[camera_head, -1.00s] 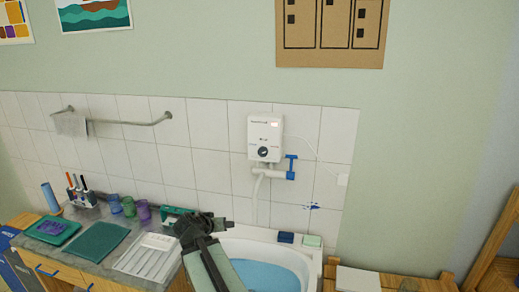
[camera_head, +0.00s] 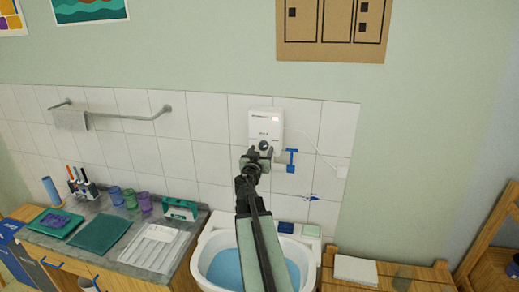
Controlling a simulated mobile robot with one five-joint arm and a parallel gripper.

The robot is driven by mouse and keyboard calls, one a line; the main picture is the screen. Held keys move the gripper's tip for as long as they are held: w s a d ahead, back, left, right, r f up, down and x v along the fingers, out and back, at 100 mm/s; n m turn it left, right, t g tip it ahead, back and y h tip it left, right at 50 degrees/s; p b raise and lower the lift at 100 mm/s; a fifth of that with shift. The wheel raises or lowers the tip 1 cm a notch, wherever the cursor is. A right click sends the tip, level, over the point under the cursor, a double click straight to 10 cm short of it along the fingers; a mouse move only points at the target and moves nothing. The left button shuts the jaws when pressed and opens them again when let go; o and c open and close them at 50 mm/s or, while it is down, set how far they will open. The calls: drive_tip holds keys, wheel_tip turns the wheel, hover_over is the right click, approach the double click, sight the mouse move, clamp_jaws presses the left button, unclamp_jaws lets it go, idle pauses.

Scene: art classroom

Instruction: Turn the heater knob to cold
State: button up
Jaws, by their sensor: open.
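The white water heater (camera_head: 264,121) hangs on the tiled wall above the sink. A red light shows on its upper right. Its dark round knob (camera_head: 264,145) sits low on the front face; the direction it points is too small to tell. My gripper (camera_head: 258,153) is open, in front of the heater's lower part, just below the knob in the picture. The fingers cover the knob's lower edge. I cannot tell whether they touch it or are around it. A blue valve handle (camera_head: 291,160) stands just right of my gripper.
A white sink (camera_head: 208,252) with blue water lies below, partly hidden by my arm. The counter at left holds several cups (camera_head: 131,198), trays and a white drying rack (camera_head: 155,246). A towel bar (camera_head: 130,117) is on the wall. A wooden stand (camera_head: 390,273) is at right.

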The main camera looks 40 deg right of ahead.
drive_tip(key=shift+x, duration=0.85)
drive_tip(key=shift+s, duration=0.1)
clamp_jaws()
